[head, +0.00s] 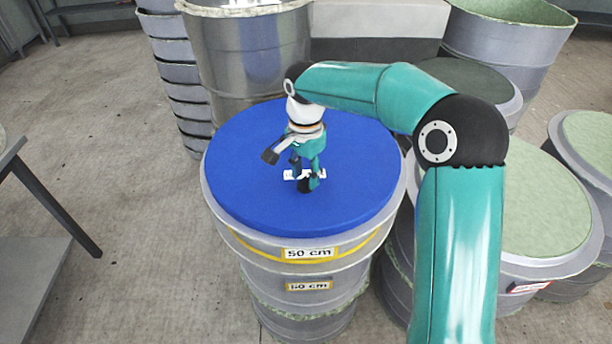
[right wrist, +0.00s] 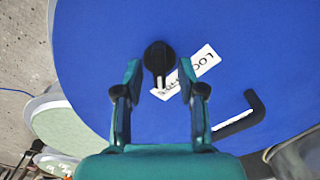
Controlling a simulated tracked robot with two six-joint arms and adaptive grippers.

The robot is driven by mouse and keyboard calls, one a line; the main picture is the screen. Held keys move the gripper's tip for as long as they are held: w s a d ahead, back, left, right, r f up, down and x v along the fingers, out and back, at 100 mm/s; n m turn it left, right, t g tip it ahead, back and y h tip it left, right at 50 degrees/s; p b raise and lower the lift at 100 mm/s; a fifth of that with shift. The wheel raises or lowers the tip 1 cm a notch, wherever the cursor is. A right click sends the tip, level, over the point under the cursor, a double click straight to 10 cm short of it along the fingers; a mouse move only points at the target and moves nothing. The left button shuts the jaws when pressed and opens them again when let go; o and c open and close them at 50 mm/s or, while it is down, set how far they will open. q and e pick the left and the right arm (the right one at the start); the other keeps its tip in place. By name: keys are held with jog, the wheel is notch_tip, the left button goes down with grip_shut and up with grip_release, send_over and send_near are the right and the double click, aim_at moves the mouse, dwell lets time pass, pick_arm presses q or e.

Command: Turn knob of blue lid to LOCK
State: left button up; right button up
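The blue lid (head: 250,160) lies on a stack of round moulds marked 50 cm. Its black knob (right wrist: 159,57) shows in the right wrist view, with a narrow bar pointing down the picture. A white label (right wrist: 203,64) lies beside and partly behind the knob; "LOC" is readable at its upper right end, the rest is partly covered. In the head view the knob (head: 305,187) is small and partly hidden. My right gripper (right wrist: 160,74) is open, pointing down at the lid, its fingers on either side of the knob with gaps. My left gripper is not in view.
A black bent handle (right wrist: 243,116) stands on the lid; in the head view it (head: 272,156) is beside my right wrist. Metal moulds (head: 250,50) stand close behind, and pale green-topped moulds (head: 545,210) at the right. A table (head: 35,265) stands at the left, with open floor between.

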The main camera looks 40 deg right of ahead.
jog(key=shift+f, duration=0.55)
grip_shut()
jog(key=shift+d, duration=0.15)
